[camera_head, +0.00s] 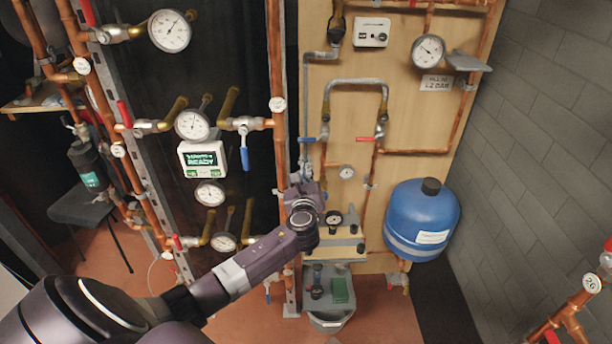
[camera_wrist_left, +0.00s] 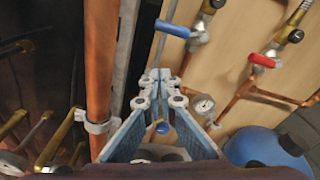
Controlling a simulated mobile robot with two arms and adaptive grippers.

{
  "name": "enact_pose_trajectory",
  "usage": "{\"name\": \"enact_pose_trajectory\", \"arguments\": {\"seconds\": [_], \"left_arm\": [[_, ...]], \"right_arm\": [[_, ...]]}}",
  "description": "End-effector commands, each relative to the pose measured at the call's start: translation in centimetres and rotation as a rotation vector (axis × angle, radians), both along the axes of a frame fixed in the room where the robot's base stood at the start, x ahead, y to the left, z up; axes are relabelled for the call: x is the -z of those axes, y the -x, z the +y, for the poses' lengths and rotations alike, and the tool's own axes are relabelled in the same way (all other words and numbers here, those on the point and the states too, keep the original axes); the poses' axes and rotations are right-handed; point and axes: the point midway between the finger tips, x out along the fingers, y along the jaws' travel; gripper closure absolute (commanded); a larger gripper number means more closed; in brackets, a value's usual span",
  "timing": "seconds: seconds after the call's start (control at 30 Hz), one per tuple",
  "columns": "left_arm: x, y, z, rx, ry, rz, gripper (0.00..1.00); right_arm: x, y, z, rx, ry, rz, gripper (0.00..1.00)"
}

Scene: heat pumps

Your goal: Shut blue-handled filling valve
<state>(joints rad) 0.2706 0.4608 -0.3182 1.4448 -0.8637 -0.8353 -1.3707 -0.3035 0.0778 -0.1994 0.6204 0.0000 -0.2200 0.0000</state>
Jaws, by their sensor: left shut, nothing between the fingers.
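The blue handle (camera_head: 307,140) of the filling valve sits on the wooden board, left end of the grey looped hose (camera_head: 354,82). It points left, across the vertical pipe. In the left wrist view the blue handle (camera_wrist_left: 173,28) is at the top, beyond and slightly right of the fingertips. My left gripper (camera_head: 305,180) is just below the handle in the head view, apart from it. In the left wrist view my left gripper (camera_wrist_left: 160,76) has its fingertips together, with nothing held. My right gripper is not in view.
A red handle (camera_head: 366,139) is on the hose's right end; it also shows in the wrist view (camera_wrist_left: 262,60). A copper pipe (camera_wrist_left: 101,70) runs close left of my fingers. Another blue handle (camera_head: 245,158) hangs left. A blue tank (camera_head: 422,222) is at right.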

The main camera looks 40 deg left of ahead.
Motion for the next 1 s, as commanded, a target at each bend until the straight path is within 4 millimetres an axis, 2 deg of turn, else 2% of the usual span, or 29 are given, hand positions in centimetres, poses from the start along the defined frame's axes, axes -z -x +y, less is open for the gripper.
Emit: {"name": "enact_pose_trajectory", "arguments": {"seconds": [0.23,0.83,0.93,1.0], "left_arm": [[-0.2,1.5,-1.1,0.000,-0.001,0.001,1.00],[-0.2,1.6,-1.2,0.001,0.001,0.002,1.00],[1.4,1.8,-1.3,0.000,0.032,0.013,1.00],[4.1,2.4,-1.5,-0.002,0.093,0.030,1.00]], "right_arm": [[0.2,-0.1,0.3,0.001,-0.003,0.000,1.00],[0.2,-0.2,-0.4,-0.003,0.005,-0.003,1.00],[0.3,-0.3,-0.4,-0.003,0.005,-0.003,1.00],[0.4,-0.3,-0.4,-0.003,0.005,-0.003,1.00]]}}
